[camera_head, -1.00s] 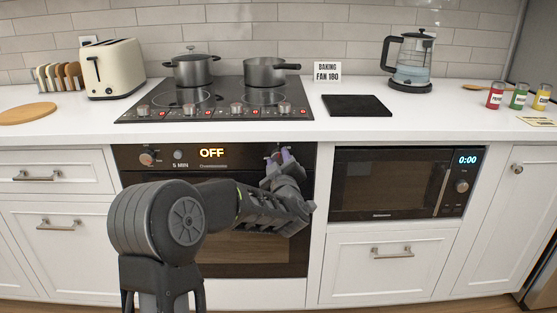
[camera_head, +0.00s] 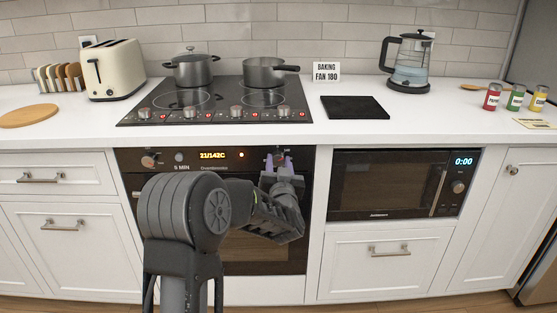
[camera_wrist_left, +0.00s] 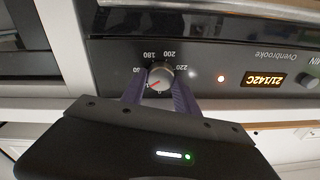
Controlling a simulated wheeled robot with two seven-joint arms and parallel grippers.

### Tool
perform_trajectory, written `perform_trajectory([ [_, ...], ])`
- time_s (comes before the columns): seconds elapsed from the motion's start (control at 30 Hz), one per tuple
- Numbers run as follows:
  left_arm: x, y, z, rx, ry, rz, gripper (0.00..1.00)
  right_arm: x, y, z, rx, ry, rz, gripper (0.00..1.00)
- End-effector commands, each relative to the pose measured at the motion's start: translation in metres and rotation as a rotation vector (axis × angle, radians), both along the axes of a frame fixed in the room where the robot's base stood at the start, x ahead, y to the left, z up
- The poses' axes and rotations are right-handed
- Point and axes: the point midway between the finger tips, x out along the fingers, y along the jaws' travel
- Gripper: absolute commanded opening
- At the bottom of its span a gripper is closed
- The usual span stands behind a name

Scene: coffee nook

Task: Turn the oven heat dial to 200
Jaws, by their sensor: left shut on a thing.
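The oven (camera_head: 250,250) is under the cooktop, with a black control panel. Its heat dial (camera_wrist_left: 160,75) is a round silver knob with a red line, which points to the lower left in the left wrist view. The marks 180, 200 and 220 show around it; other marks are partly hidden by the fingers. My left gripper (camera_head: 281,163) is shut on the dial, one purple finger on each side, also seen in the left wrist view (camera_wrist_left: 159,90). The oven display (camera_head: 212,155) reads 21/142C. My right gripper is not in view.
Another oven knob (camera_head: 149,161) is at the panel's left, by the 5 MIN label. A microwave (camera_head: 385,185) is right of the oven. Two pots stand on the cooktop (camera_head: 222,102) above.

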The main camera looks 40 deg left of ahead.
Motion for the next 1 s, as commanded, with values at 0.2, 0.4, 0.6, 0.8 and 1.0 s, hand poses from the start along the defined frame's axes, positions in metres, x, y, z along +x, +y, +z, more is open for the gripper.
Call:
perform_trajectory([
  [0.2,0.0,-0.001,0.002,0.164,0.125,0.0,0.0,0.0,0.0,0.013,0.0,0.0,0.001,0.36],
  [0.4,0.001,-0.001,0.002,0.316,0.241,-0.002,0.0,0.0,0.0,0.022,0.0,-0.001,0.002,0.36],
  [0.6,0.001,-0.001,0.001,0.468,0.355,-0.001,0.0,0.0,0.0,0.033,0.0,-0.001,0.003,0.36],
  [0.8,0.001,-0.001,0.001,0.618,0.469,-0.001,0.0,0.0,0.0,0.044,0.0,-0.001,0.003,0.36],
  [1.0,0.001,-0.001,0.001,0.771,0.584,-0.001,0.0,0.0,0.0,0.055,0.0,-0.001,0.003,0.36],
])
